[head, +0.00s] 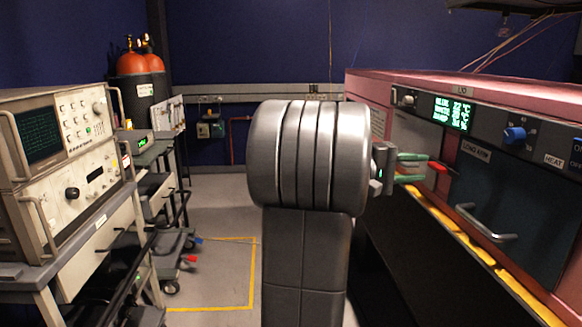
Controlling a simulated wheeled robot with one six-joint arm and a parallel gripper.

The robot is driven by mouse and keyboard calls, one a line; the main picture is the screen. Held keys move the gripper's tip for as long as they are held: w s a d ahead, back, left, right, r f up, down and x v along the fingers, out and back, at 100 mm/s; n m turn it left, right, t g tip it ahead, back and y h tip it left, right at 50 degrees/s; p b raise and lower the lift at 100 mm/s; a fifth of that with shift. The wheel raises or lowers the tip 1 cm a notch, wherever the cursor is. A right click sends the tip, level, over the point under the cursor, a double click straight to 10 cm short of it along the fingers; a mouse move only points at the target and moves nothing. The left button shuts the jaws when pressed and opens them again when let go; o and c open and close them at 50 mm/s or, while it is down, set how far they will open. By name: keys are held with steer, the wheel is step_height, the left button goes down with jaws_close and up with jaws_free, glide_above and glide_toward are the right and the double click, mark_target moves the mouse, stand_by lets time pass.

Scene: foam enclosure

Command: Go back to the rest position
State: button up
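My gripper (418,168) shows small at centre right, beyond the big grey joint of my arm. My arm's grey joint and upright link fill the middle of the view and hide part of what is behind.
The enclosure's front has a lit display (453,113), a blue knob (515,134) and a dark door with a metal handle (486,224). Instruments (62,133) stand on a cart at left. Orange-topped cylinders (140,62) stand behind. Open floor (215,270) with yellow lines lies left of my arm.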

mark_target(432, 168)
steer(key=shift+w+d, duration=0.1)
steer(key=shift+d, duration=1.35)
steer(key=shift+a, duration=0.15)
steer(key=a+p, duration=0.1)
steer(key=a, duration=1.2)
steer(key=d+b, duration=0.1)
steer(key=d, duration=1.1)
steer(key=shift+d, duration=0.4)
steer(key=shift+d+b, duration=0.3)
steer(key=shift+d, duration=0.05)
steer(key=shift+a+m+b, duration=0.15)
steer(key=shift+m+b, duration=0.2)
steer(key=shift+m, duration=0.75)
steer(key=m, duration=0.5)
steer(key=shift+r+b, duration=0.25)
steer(key=shift+b, duration=0.15)
steer(key=shift+m, duration=0.3)
